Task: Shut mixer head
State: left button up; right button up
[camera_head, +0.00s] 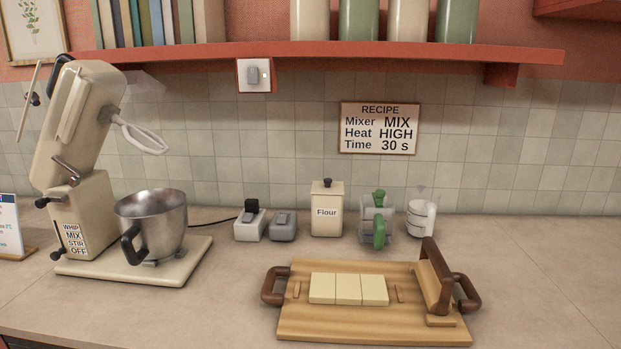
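A cream stand mixer (75,200) stands at the left of the counter. Its head (85,118) is tilted up and back, with the whisk-like beater (140,136) pointing out to the right in the air. A steel bowl (155,222) with a dark handle sits on the mixer base (130,265), below and clear of the beater. Dark levers show on the mixer's column, beside a label reading WHIP, MIX, STIR, OFF. Neither of my grippers is in view.
A wooden board (370,320) with pale blocks (348,288) and a dark-handled press lies at front right. A flour canister (327,210), a green-handled item (378,222) and a measuring cup (421,217) stand behind it. A red shelf (330,56) runs above. The right counter is clear.

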aim_at(100, 92)
jog(key=j+z, duration=0.15)
jog(key=j, duration=3.5)
jog(key=i+j, duration=0.15)
jog(key=i, duration=0.15)
jog(key=i+j, duration=0.15)
jog(key=i, duration=0.15)
